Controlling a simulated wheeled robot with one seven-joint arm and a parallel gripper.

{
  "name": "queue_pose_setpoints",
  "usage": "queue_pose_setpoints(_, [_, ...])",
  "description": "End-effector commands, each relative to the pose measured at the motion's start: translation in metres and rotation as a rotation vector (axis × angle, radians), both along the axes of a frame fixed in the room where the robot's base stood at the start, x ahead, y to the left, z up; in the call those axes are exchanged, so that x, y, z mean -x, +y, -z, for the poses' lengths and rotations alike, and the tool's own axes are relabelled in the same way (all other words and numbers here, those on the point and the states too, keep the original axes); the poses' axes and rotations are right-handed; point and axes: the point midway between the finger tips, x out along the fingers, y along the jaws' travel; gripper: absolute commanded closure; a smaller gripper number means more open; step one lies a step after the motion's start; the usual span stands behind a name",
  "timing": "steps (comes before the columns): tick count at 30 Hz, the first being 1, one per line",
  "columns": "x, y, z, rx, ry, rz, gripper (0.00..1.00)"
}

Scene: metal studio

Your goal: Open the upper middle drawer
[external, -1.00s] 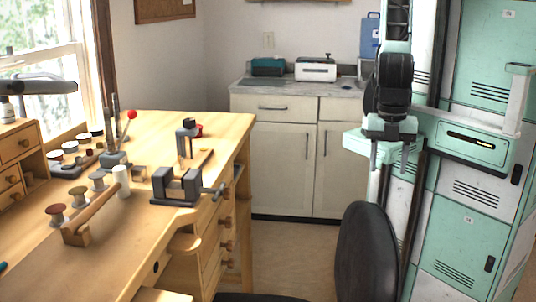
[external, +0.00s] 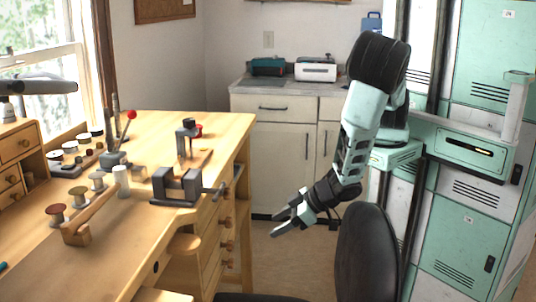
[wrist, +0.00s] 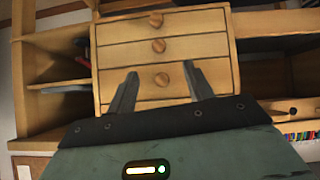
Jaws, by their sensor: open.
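The wooden workbench (external: 110,255) has a stack of drawers with round knobs on its right side, all of which look shut. In the wrist view, several drawer fronts fill the middle, with a far knob (wrist: 155,20), a middle knob (wrist: 158,45) and a near knob (wrist: 162,79). I cannot tell for sure which front is the upper middle drawer. My gripper (external: 276,223) is open and empty, to the right of the drawers and pointing toward them. In the wrist view, the near knob shows between my fingers (wrist: 160,76), with no contact visible.
A black chair (external: 365,255) stands close to my forearm. White cabinets (external: 283,165) stand behind. Open floor lies between the bench and my gripper.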

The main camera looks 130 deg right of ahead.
Motion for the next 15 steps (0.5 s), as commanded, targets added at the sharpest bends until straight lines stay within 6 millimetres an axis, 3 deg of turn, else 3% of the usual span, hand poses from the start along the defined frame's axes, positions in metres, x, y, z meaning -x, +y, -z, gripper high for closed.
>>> queue_pose_setpoints(7, [-0.008, -0.016, -0.031, 0.133, -0.262, 0.046, 0.48])
queue_pose_setpoints(15, [-0.019, -0.028, -0.022, 0.139, -0.283, 0.053, 0.48])
